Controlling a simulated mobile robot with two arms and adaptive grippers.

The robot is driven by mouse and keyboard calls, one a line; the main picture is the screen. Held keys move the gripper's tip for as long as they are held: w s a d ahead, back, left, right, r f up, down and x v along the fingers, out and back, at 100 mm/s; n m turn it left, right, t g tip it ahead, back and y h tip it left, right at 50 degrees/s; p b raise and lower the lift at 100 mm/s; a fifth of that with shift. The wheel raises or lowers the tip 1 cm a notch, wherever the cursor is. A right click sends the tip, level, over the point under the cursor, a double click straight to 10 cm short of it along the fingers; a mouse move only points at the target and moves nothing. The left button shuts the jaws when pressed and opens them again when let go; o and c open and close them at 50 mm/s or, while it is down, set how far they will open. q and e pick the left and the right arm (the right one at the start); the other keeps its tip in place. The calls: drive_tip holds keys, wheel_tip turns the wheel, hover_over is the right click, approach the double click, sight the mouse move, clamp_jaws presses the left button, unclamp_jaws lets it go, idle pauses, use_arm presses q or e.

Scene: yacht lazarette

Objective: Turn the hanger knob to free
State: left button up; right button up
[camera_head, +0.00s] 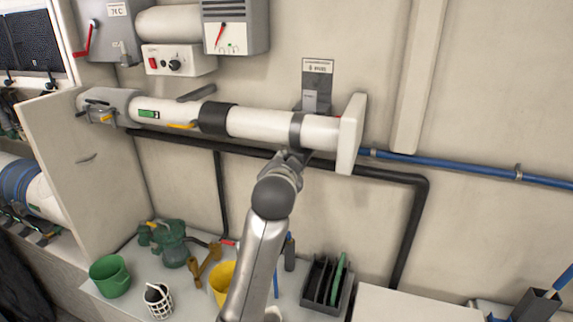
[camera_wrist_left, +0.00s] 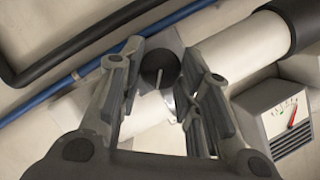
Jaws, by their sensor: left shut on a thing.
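The hanger knob (camera_wrist_left: 160,66) is a round black knob with a pale pointer line, in the left wrist view. It sits at the grey hanger strap of the white cylinder. My left gripper (camera_wrist_left: 158,80) is shut on the knob, one finger on each side. In the head view my left gripper (camera_head: 292,157) is under the right end of the white cylinder (camera_head: 265,125), by the grey strap (camera_head: 296,130). The gripper hides the knob there. A grey hanger bracket (camera_head: 310,98) with a label plate (camera_head: 317,67) is above the strap. My right gripper is not in view.
A black pipe (camera_head: 402,180) and a blue hose (camera_head: 450,168) run along the wall. Below is a bench with a green mug (camera_head: 110,276), a yellow cup (camera_head: 221,280), a green pump-like item (camera_head: 172,243) and a dark rack (camera_head: 326,285). A gauge box (camera_head: 236,25) hangs above.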

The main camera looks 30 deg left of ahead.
use_arm(q)
drive_tip(key=shift+s+a+n+h, duration=0.1)
drive_tip(key=shift+a+n+h, duration=0.05)
drive_tip(key=shift+n+h, duration=0.95)
drive_tip(key=shift+a+n+h, duration=0.1)
drive_tip(key=shift+n+h, duration=0.6)
drive_tip(key=shift+n, duration=0.8)
drive_tip(key=shift+f, duration=0.1)
drive_tip(key=o, duration=1)
drive_tip(key=v, duration=1.2)
drive_tip(key=shift+a, duration=0.1)
drive_tip(key=shift+f, duration=0.1)
